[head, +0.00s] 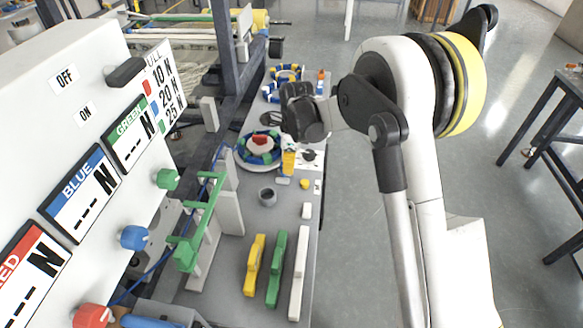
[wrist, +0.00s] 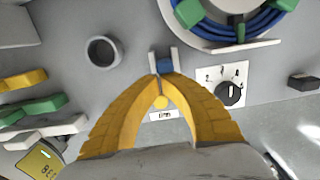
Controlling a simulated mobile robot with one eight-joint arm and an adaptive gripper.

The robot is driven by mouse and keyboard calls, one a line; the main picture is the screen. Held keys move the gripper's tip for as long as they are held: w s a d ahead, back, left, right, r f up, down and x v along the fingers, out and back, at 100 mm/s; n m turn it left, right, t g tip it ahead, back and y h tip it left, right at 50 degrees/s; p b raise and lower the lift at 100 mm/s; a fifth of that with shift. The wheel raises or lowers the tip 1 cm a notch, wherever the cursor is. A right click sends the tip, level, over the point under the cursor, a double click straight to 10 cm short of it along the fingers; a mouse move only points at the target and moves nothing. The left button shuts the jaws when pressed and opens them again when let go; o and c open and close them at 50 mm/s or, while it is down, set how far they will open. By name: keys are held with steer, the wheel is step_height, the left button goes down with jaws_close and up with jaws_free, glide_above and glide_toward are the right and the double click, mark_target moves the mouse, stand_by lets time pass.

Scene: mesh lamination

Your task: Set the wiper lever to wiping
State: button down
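My gripper (wrist: 160,80) shows in the wrist view as two yellow fingers that curve in and meet at the tips, with nothing clearly held. In the head view my gripper (head: 288,162) points down over the bench beside the ring-shaped coil. Just beyond the tips is a small blue block (wrist: 165,65) between two white uprights; I cannot tell if the tips touch it. A yellow knob (wrist: 162,102) and a small label show between the fingers. A black dial (wrist: 230,94) on a numbered white plate lies to the right. I cannot tell which part is the wiper lever.
A coil holder (head: 259,148) with blue, green and red parts stands near my gripper. A grey cup (head: 267,196) and yellow, green (head: 277,268) and white bars lie nearer. The white panel (head: 60,150) with displays, knobs and a black OFF/ON handle (head: 125,71) stands left.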

steer(key=shift+w+a+r, duration=0.15)
steer(key=shift+a, duration=0.8)
stand_by(0.4)
step_height(320, 180, up, 12)
steer(key=d, duration=0.1)
stand_by(0.4)
